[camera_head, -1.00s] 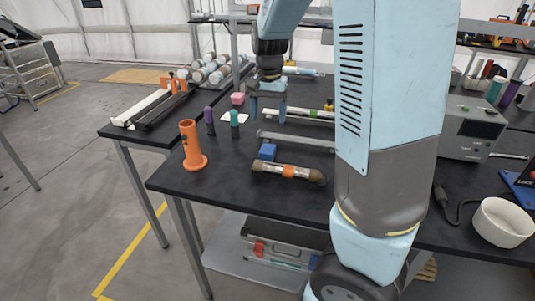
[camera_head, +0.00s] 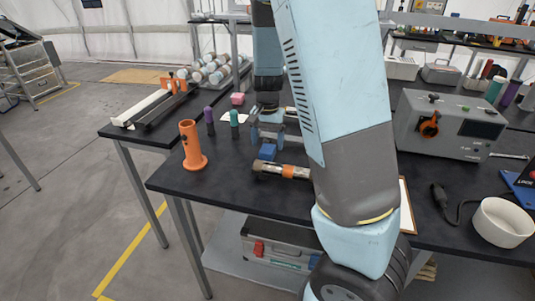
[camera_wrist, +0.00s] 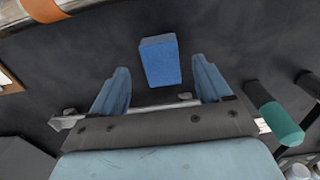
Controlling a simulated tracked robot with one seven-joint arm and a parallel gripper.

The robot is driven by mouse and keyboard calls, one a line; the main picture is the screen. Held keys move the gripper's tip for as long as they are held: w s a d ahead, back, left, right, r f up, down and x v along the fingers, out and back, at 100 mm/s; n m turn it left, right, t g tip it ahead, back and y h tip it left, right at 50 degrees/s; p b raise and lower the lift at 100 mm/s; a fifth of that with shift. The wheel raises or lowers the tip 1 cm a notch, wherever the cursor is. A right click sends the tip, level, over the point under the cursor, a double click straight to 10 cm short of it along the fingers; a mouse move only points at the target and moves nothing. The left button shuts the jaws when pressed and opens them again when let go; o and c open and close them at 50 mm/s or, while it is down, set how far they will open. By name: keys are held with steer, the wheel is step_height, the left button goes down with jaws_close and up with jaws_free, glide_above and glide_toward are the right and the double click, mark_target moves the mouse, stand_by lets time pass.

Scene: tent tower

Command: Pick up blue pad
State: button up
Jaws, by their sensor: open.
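The blue pad (camera_head: 267,152) is a small blue block lying on the black table, just behind the brown pipe piece with an orange band. In the wrist view the blue pad (camera_wrist: 160,60) lies ahead of and between the fingertips, with table showing on both sides of it. My gripper (camera_head: 267,134) hangs over the table just behind the pad, pointing down. In the wrist view my gripper (camera_wrist: 162,85) has its two blue fingers wide apart with nothing between them. The pad is not touched by either finger in that view.
The brown pipe (camera_head: 280,171) lies close in front of the pad. An orange holder (camera_head: 191,146), a purple-topped cylinder (camera_head: 210,121) and a teal-topped cylinder (camera_head: 234,123) stand to the left. A metal bar (camera_wrist: 68,121) runs beneath the gripper. A grey device (camera_head: 447,125) stands right.

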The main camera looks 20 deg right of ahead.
mark_target(267, 148)
steer(key=shift+w+d+f, duration=0.1)
steer(key=shift+w+f, duration=0.05)
steer(key=shift+f, duration=0.95)
steer(key=shift+w+f, duration=0.1)
steer(key=shift+f, duration=0.95)
steer(key=c, duration=1.1)
steer(key=shift+r, duration=0.15)
